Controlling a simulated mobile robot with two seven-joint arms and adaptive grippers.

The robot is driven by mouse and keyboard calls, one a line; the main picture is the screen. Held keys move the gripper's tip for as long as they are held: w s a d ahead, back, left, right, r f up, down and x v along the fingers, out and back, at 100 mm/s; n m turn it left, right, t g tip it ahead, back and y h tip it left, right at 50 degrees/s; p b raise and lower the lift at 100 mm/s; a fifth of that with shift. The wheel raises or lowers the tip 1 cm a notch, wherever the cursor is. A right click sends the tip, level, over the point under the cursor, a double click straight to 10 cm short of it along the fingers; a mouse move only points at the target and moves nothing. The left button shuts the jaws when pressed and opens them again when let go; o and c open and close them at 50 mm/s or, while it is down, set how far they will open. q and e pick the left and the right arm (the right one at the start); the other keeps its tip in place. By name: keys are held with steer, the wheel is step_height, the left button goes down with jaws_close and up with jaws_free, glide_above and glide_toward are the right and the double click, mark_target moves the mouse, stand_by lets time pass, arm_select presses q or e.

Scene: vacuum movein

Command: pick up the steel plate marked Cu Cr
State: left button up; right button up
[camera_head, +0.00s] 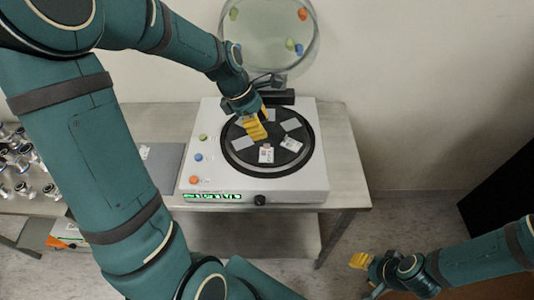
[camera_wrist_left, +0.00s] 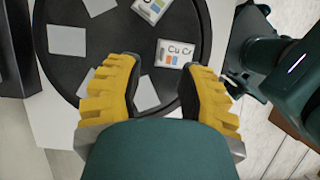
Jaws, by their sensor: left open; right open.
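The steel plate marked Cu Cr (camera_wrist_left: 175,52) lies on the black round turntable, near its rim; it also shows at the front of the turntable in the head view (camera_head: 266,154). My left gripper (camera_head: 258,125) is over the turntable, behind that plate. In the left wrist view its yellow fingers (camera_wrist_left: 158,68) are open with nothing held, and the plate lies just beyond the right fingertip. My right gripper (camera_head: 360,262) is open at the lower right, away from the machine.
Another marked plate (camera_wrist_left: 152,8) lies beside it, and blank plates (camera_wrist_left: 67,40) lie around the turntable (camera_head: 230,157). The white machine (camera_head: 310,185) stands on a metal table (camera_head: 345,160). A round glass chamber (camera_head: 270,35) rises behind. Metal fittings (camera_head: 20,160) stand at left.

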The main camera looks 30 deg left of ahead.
mark_target(266, 153)
arm_select(q)
steer(key=shift+x, duration=0.8)
steer(key=shift+s+a+b+x, duration=0.15)
steer(key=shift+b+x, duration=0.25)
steer(key=shift+x, duration=0.5)
steer(key=shift+s+b+x, duration=0.15)
steer(key=shift+b+x, duration=0.3)
steer(key=shift+x, duration=0.5)
steer(key=shift+s+a+b+x, duration=0.1)
steer(key=shift+b+x, duration=0.3)
steer(key=shift+x, duration=0.5)
jaws_close()
